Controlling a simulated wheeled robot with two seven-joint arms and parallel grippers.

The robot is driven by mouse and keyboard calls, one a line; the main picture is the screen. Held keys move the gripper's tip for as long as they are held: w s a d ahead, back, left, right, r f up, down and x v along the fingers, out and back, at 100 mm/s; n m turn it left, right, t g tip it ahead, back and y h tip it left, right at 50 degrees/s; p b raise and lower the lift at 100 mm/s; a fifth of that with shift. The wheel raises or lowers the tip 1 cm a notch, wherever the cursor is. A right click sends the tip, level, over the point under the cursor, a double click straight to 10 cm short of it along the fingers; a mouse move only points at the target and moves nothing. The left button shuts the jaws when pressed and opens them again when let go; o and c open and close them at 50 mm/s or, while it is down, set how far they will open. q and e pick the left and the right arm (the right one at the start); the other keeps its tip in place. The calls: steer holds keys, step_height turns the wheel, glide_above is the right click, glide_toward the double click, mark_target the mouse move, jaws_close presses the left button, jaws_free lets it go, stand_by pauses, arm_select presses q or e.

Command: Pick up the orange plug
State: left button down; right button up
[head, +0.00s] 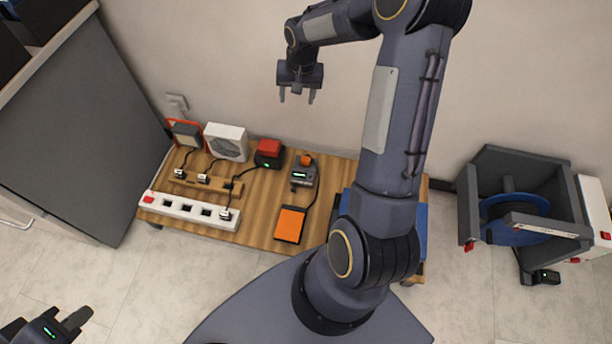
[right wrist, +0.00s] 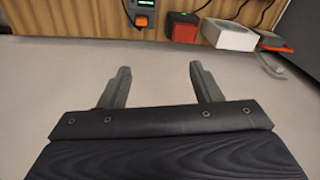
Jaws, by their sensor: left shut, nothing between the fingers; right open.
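A small orange piece (head: 306,159), which looks like the orange plug, sits at the back end of a grey device with a green display (head: 303,175) on the wooden table. It also shows in the right wrist view (right wrist: 141,20) at the top, beside the device. My right gripper (head: 297,97) is open and empty, high in front of the wall, apart from the orange piece; its spread fingers show in the right wrist view (right wrist: 159,72). My left gripper (head: 80,322) is at the bottom left, shut and empty, partly cut off by the frame.
The wooden table (head: 262,212) also holds a white power strip (head: 188,209), a red-topped box (head: 268,152), a white fan-like box (head: 226,142) and an orange pad (head: 290,223). My right arm hides the table's right part. A cable reel (head: 515,215) stands right.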

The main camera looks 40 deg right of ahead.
steer(key=w+d+f+m+g+b, duration=0.1)
steer(key=d+f+b, duration=0.1)
steer(key=f, duration=0.7)
steer(key=w+d+f+b, duration=0.1)
steer(key=w+f+b, duration=0.1)
steer(key=f, duration=0.7)
steer(key=m+b, duration=0.2)
steer(key=b, duration=0.2)
glide_above(306, 158)
steer(key=shift+g, duration=0.3)
step_height(306, 158, down, 12)
steer(key=shift+w+f, duration=0.1)
steer(key=shift+f, duration=0.15)
steer(key=shift+n, duration=0.3)
step_height(306, 158, down, 6)
steer(key=b, duration=0.3)
steer(key=shift+a, duration=0.1)
arm_select(q)
step_height(306, 158, down, 14)
steer(key=shift+r, duration=0.15)
arm_select(e)
steer(key=c, duration=1.1)
steer(key=shift+c, duration=0.2)
steer(key=shift+r, duration=0.1)
